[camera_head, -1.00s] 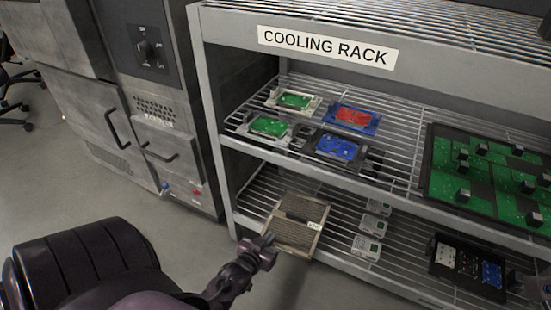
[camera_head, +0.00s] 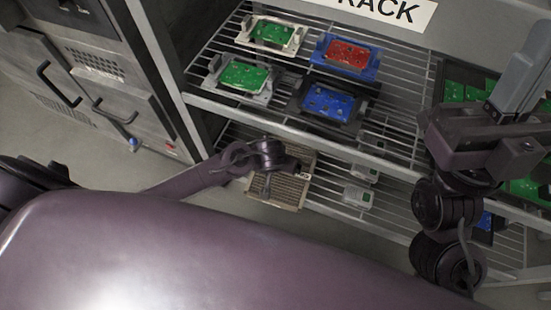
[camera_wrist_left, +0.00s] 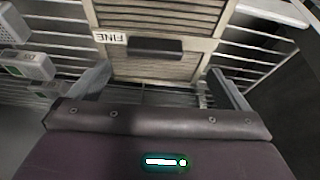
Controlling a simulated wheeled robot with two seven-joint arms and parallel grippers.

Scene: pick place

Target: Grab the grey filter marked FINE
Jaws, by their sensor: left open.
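The filter marked FINE (camera_wrist_left: 192,62) has a grey-beige frame, slatted panels and a dark handle (camera_wrist_left: 142,48). Its FINE label (camera_wrist_left: 110,38) shows upside down in the left wrist view. In the head view the filter (camera_head: 288,190) lies on the lower shelf, partly hidden by my left arm. My left gripper (camera_wrist_left: 160,88) is open, its fingers spread on either side below the filter's near edge, with nothing between them. In the head view my left wrist (camera_head: 268,155) is over the filter. My right gripper (camera_head: 520,70) is at the right, before the rack; its jaws are unclear.
The upper shelf holds green boards in pale holders (camera_head: 240,75), a red board (camera_head: 347,54) and a blue board (camera_head: 328,102). The upper shelf's front rail (camera_head: 300,137) runs above the filter. Small grey boxes (camera_head: 358,196) stand right of it.

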